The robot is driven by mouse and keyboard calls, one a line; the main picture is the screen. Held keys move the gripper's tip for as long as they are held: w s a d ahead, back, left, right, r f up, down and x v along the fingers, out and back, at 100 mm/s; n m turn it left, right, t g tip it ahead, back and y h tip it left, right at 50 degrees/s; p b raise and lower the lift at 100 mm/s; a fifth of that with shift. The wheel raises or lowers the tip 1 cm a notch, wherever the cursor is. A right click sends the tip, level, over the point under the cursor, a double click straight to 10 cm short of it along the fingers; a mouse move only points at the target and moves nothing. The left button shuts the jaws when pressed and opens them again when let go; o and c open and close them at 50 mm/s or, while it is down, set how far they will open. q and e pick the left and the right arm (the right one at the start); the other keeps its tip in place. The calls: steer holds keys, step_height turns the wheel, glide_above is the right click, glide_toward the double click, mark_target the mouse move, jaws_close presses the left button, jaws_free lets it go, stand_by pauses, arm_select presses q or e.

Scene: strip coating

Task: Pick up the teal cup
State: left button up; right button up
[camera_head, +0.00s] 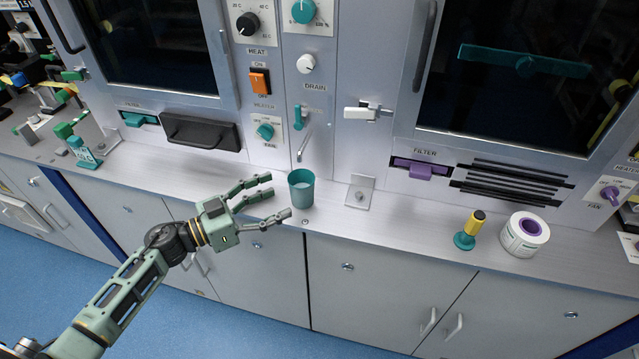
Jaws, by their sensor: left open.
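The teal cup (301,190) stands upright on the grey counter (390,224), close to the counter's front edge and a little left of the picture's middle. Something pale shows inside it. My left gripper (280,197) comes in from the left, with its fingers spread open toward the cup. One fingertip lies just left of the cup's upper side and another is near its base at the front. The gripper holds nothing, and I cannot tell whether a finger touches the cup. My right gripper does not show.
A small metal bracket (359,192) stands right of the cup. Farther right are a yellow-handled tool on a teal base (469,232) and a white roll (525,235). A spout (303,145) hangs from the panel behind the cup. A teal-and-white item (84,154) is at the left.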

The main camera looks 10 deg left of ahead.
mark_target(292, 192)
arm_select(q)
steer(key=shift+w+d, duration=0.2)
steer(key=shift+d, duration=0.05)
steer(key=shift+w+d+r, duration=0.1)
steer(key=shift+w+d, duration=0.1)
steer(key=shift+w, duration=0.05)
steer(key=p+x, duration=0.1)
steer(key=x, duration=0.4)
steer(key=shift+d+r, duration=0.2)
steer(key=shift+d, duration=0.05)
steer(key=shift+w+d, duration=0.4)
steer(key=c, duration=1.1)
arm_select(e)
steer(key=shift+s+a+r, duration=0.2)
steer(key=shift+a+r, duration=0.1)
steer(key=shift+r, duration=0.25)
